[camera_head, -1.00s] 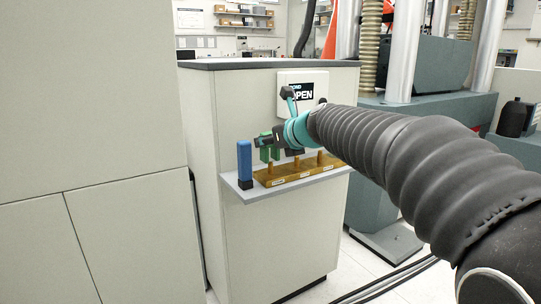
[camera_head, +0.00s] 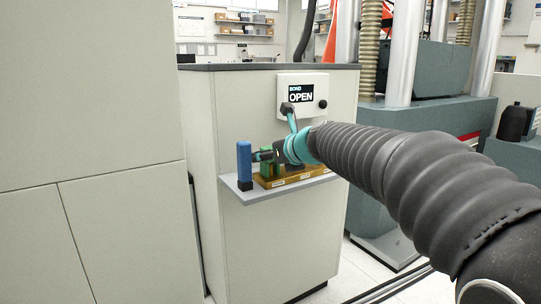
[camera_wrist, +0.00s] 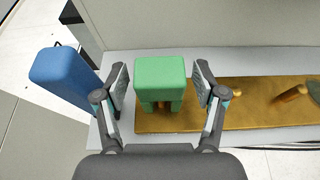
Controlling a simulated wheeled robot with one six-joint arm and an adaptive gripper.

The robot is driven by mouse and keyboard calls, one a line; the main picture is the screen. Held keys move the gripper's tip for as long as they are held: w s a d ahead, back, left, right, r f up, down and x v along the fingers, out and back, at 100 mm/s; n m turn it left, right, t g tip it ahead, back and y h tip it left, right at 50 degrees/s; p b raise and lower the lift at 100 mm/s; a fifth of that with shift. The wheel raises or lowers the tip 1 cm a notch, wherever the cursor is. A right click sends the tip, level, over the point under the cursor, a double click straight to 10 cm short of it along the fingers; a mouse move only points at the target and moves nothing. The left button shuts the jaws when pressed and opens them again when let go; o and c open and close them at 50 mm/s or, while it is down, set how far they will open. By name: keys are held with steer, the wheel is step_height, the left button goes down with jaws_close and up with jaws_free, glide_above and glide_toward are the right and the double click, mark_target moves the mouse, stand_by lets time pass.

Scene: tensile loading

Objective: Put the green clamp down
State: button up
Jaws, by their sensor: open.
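The green clamp (camera_wrist: 161,80) sits on the left end of the wooden rack (camera_wrist: 245,118), over a peg that shows between its legs in the wrist view. In the head view the green clamp (camera_head: 266,160) is partly hidden by my gripper (camera_head: 268,155). In the wrist view my gripper (camera_wrist: 160,92) is open, with one finger on each side of the clamp. A gap shows between the clamp and each finger.
A blue block (camera_wrist: 62,78) stands on the grey shelf (camera_wrist: 122,146), close to my left finger. Bare pegs (camera_wrist: 294,92) stand on the rack to the right. A panel reading OPEN (camera_head: 302,96) is on the cabinet above the shelf.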

steer(key=shift+r, duration=0.25)
steer(key=p+v, duration=0.2)
steer(key=v, duration=1)
steer(key=s+d+f+n+g+h, duration=0.2)
steer(key=s+d+f+n, duration=0.2)
steer(key=s+f+n, duration=0.3)
steer(key=s+d+f+n+g+h, duration=0.1)
steer(key=s+d+f+n+h, duration=0.2)
steer(key=s+d+f+n, duration=0.2)
steer(key=s+d+f+n+g+h, duration=0.2)
steer(key=s+d+f+n, duration=0.2)
steer(key=s+f+n, duration=0.7)
steer(key=s+n, duration=0.5)
steer(key=n, duration=0.1)
steer(key=shift+s+d+f+g, duration=0.15)
steer(key=shift+s+f+g, duration=0.05)
steer(key=shift+s+g, duration=0.1)
jaws_close()
